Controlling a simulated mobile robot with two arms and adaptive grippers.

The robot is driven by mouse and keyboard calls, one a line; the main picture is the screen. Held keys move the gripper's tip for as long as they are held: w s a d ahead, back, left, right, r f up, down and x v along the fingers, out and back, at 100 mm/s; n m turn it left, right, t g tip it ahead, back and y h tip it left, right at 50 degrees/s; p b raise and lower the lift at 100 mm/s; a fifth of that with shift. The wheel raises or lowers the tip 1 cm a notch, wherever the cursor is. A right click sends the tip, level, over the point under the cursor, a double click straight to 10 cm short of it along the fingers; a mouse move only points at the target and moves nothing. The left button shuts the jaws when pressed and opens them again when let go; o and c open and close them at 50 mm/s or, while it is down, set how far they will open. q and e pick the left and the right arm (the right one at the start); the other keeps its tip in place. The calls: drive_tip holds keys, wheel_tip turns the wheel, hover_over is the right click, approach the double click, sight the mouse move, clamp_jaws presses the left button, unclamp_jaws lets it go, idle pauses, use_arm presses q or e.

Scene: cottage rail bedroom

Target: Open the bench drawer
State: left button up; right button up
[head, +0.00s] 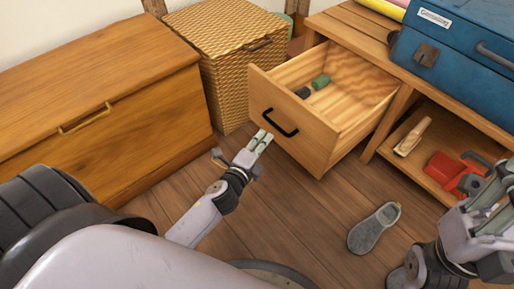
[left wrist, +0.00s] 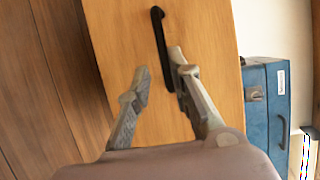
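The bench drawer (head: 292,137) is pulled well out of the wooden bench (head: 350,33), with its inside in view. Its black handle (head: 280,123) is on the wooden front; the handle also shows in the left wrist view (left wrist: 159,38). My left gripper (head: 265,136) is just in front of the drawer front, beside the handle's lower left. In the left wrist view its fingers (left wrist: 157,62) are apart with nothing held between them, and the right finger overlaps the handle's near end. I cannot tell whether it touches. My right gripper (head: 487,210) is at the lower right edge; its fingertips are unclear.
A green item (head: 321,81) and a dark item (head: 303,93) lie in the drawer. A wicker hamper (head: 226,75) and wooden chest (head: 110,110) stand left. A grey shoe (head: 374,229) lies on the floor.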

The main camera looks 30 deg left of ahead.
use_arm(q)
drive_tip(key=s, duration=0.3)
drive_tip(key=shift+s+r, duration=0.3)
drive_tip(key=shift+s, duration=0.05)
